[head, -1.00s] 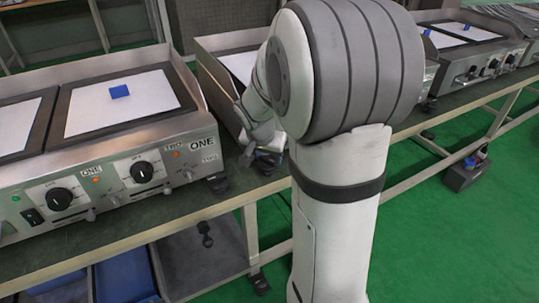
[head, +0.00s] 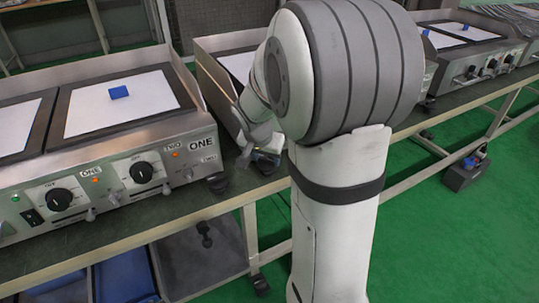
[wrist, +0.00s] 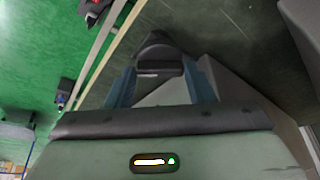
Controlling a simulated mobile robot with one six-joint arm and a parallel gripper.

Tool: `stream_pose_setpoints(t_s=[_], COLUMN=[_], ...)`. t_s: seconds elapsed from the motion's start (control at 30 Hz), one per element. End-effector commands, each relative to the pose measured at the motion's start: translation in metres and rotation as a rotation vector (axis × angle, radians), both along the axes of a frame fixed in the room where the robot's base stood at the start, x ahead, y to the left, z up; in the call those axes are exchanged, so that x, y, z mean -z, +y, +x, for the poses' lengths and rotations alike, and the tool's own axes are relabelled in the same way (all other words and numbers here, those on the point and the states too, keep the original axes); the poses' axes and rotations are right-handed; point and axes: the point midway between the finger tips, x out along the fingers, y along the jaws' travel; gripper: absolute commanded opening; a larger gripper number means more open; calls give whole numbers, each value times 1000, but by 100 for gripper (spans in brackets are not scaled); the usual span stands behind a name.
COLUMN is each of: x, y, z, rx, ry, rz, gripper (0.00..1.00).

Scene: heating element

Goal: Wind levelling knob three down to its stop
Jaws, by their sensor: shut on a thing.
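In the wrist view, a dark rounded knob (wrist: 158,50) sits between the blue fingers of my gripper (wrist: 160,78), which is shut on it. A number on this knob cannot be read, so I cannot tell if it is levelling knob three. In the head view, my gripper (head: 266,156) is low at the front of the middle heating unit (head: 222,84), at the bench edge. My arm hides most of that unit and the held knob there.
The heating unit marked ONE (head: 110,165) stands at left, with dials and a blue block (head: 119,92) on its white plate. Another unit (head: 470,52) stands at right. The bench (head: 150,215) has bins (head: 125,275) below.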

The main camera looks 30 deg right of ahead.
Motion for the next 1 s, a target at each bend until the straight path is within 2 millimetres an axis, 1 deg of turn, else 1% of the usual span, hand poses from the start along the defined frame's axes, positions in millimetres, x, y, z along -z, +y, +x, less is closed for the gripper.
stream_pose_setpoints(t_s=[0.23, 0.27, 0.5, 0.77, 0.87, 1.0], x=[2, 2, 1, -2, -14, -37], y=[2, 2, 1, 2, 4, 11], z=[-2, -2, -1, -1, -3, -9], rx=[0, 0, -1, -1, -2, -3], ry=[7, 7, 3, 1, -2, -3], rz=[3, 3, 1, 0, 0, 0], gripper=[25, 51, 69, 69, 69, 69])
